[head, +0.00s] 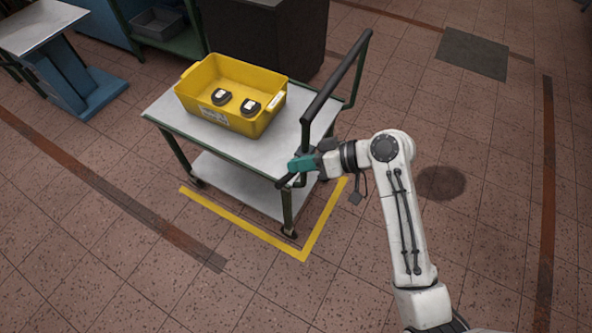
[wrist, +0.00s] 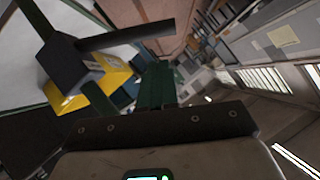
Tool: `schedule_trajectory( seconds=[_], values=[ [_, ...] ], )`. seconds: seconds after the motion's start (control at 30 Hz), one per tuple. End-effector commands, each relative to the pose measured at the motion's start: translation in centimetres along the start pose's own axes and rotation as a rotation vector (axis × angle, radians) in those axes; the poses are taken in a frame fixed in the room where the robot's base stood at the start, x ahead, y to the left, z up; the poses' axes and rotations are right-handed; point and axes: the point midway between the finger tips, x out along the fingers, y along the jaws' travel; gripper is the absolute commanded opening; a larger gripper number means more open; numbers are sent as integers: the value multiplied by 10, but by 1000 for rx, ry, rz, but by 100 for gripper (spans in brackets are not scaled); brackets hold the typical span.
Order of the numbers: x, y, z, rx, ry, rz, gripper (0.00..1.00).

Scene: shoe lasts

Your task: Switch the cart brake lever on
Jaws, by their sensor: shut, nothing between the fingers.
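The cart (head: 262,153) has a pale top, a lower shelf and a green frame with a black push handle (head: 338,76). My gripper (head: 292,165) is at the cart's near right corner, its teal fingers shut and empty. Just below the fingertips a dark bar (head: 287,181) sticks out, apparently the brake lever; my gripper partly hides this area. In the wrist view my shut green fingers (wrist: 157,84) are beside a dark block (wrist: 68,62) with a dark bar (wrist: 125,36) pointing right. I cannot tell whether they touch, or the lever's setting.
A yellow crate (head: 205,118) with two dark items stands on the cart. Yellow floor tape (head: 245,231) runs in front of the cart. A dark cabinet (head: 280,35) and a green-framed bench (head: 185,42) are behind. The floor on the right is mostly clear.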

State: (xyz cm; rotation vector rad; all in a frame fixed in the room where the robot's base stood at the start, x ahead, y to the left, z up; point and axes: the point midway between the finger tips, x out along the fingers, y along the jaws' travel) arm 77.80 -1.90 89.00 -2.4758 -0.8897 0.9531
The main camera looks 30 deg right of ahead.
Motion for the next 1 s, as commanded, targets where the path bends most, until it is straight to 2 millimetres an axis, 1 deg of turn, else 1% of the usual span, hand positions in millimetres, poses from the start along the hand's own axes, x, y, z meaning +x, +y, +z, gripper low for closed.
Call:
schedule_trajectory(
  seconds=[0.03,0.1,0.23,0.77,1.0],
  values=[
    [4,0,6,4,-4,0,0],
    [10,0,12,2,-3,0,0],
    [16,0,18,2,-2,0,0],
    [19,0,22,-7,-1,6,0],
    [25,-3,31,-77,-2,51,0]
  ],
)
